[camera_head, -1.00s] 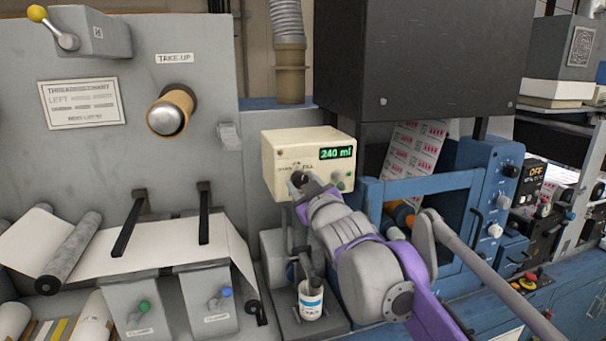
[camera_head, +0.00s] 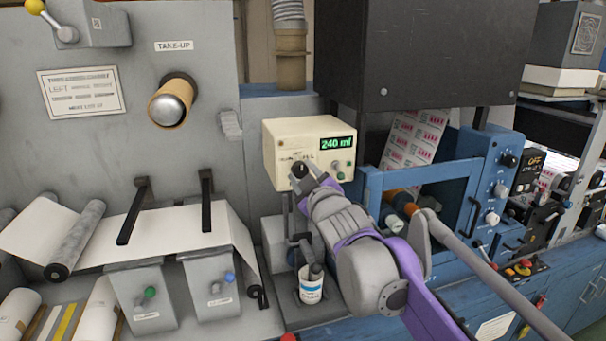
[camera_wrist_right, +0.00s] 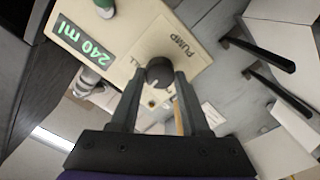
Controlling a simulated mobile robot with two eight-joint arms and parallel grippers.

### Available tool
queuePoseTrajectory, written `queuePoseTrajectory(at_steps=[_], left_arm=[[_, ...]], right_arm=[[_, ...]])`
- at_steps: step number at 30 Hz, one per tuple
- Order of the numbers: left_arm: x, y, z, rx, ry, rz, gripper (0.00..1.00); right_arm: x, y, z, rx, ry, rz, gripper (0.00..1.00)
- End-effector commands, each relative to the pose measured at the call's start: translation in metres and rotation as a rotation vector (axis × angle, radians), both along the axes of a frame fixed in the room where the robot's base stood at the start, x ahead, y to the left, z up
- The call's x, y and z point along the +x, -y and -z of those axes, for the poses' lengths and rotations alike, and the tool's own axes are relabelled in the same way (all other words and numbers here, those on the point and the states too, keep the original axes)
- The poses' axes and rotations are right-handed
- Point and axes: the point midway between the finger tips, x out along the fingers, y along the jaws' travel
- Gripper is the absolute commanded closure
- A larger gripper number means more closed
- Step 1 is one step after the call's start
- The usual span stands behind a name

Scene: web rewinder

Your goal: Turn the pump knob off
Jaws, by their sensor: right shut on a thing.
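The cream pump box (camera_head: 285,135) stands in the middle of the head view, with a green display (camera_head: 338,143) reading "240 ml". Its black pump knob (camera_head: 299,170) is on the front face; it also shows in the right wrist view (camera_wrist_right: 159,72) below the word PUMP. My right gripper (camera_head: 303,174) is at the knob, its two fingers (camera_wrist_right: 160,85) shut on the knob's sides in the wrist view. The label around the knob is partly covered by the gripper. My left gripper is not in view.
A white bottle (camera_head: 311,285) stands below the pump box, close to my right arm. A green knob (camera_head: 340,176) sits on the box right of the pump knob. Blue machine frames (camera_head: 415,180) stand to the right. Clamp blocks (camera_head: 212,290) are at the left.

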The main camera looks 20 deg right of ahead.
Motion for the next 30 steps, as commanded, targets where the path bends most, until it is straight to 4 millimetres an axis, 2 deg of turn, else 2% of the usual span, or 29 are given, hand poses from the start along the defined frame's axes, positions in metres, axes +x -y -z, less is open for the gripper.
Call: queuePoseTrajectory(at_steps=[1, 6, 17, 20, 30], left_arm=[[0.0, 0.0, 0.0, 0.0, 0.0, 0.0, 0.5], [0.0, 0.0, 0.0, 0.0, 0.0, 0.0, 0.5], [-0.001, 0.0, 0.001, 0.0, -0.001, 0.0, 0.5], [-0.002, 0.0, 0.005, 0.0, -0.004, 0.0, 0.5], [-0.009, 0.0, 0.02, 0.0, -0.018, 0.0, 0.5]], right_arm=[[0.0, 0.0, 0.0, 0.0, 0.001, -0.001, 0.52], [0.0, 0.0, 0.0, 0.001, 0.001, -0.001, 0.24], [-0.005, 0.0, 0.0, 0.001, 0.0, 0.0, 0.24], [-0.017, 0.001, 0.001, 0.001, -0.001, 0.001, 0.24], [-0.082, 0.003, 0.002, 0.0, -0.001, 0.0, 0.24]])
